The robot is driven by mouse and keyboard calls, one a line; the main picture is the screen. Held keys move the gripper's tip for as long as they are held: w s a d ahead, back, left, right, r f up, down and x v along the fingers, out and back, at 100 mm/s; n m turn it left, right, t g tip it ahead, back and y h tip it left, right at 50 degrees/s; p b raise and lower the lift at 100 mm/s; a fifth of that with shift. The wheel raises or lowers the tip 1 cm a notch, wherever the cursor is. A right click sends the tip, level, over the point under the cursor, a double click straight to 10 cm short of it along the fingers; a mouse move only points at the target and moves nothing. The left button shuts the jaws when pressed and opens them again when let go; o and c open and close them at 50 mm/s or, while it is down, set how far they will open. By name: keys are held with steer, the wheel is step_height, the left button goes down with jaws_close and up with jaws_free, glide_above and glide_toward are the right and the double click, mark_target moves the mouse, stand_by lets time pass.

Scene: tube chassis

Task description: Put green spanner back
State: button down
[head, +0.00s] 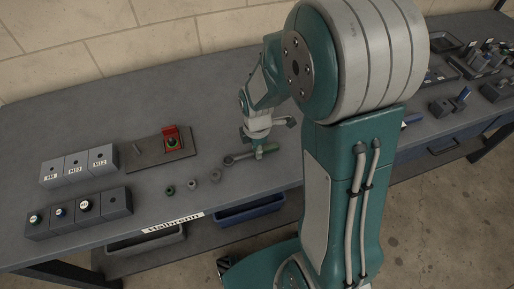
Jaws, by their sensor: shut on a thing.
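The green spanner (268,149) is at the middle of the workbench, with its grey metal head (229,160) pointing left and its green handle to the right. My gripper (258,154) points down over it and is shut on the spanner around its middle. The fingertips are small and partly blend with the spanner. I cannot tell whether the spanner touches the bench or is slightly raised.
Several nuts (192,185) lie left of the spanner. Grey blocks marked M8, M10, M12 (76,163) and a knob box (80,212) stand at left. Trays and tools (465,66) fill the right end.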

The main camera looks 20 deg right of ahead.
steer(key=c, duration=0.5)
jaws_free()
steer(key=shift+a+f, duration=0.1)
steer(key=shift+a, duration=0.1)
steer(key=shift+c, duration=0.2)
steer(key=shift+d, duration=0.1)
steer(key=shift+r, duration=0.3)
step_height(320, 180, up, 12)
steer(key=s+r+m+t, duration=0.5)
steer(key=s+r+m, duration=0.4)
steer(key=s+m, duration=0.5)
steer(key=shift+r+m+t, duration=0.3)
steer(key=shift+m, duration=1.7)
